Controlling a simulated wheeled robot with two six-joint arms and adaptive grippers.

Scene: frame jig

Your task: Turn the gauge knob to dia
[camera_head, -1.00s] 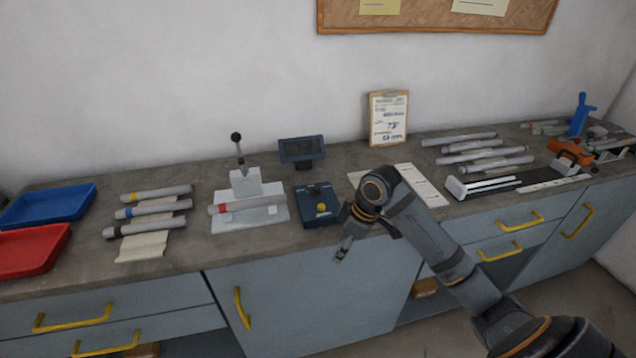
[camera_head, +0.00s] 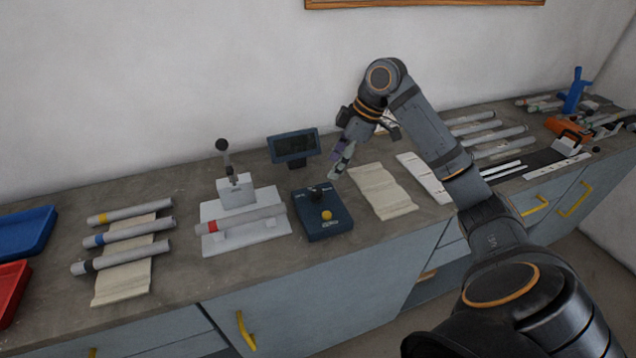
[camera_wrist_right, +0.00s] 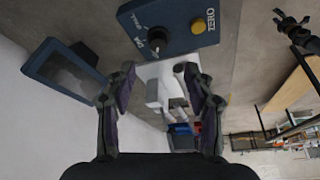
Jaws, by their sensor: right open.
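The gauge box (camera_head: 310,226) is dark blue and sits on the bench, with a black knob (camera_head: 317,190) on its rear part and a yellow button (camera_head: 326,215) nearer the front. In the right wrist view the knob (camera_wrist_right: 157,37) shows beside small white lettering, and the yellow button (camera_wrist_right: 198,26) is by the word ZERO. I cannot tell clearly where the knob points. My right gripper (camera_head: 337,172) is open and empty, just above and right of the knob, apart from it. A dark jointed shape, likely my left gripper (camera_wrist_right: 292,22), shows small at the wrist view's right edge.
A display (camera_head: 294,146) stands behind the gauge box. A white stand (camera_head: 238,192) holding a red-banded tube (camera_head: 242,219) is left of it. Banded tubes lie on a cloth (camera_head: 122,276) further left. A beige cloth (camera_head: 382,190) lies right of the box.

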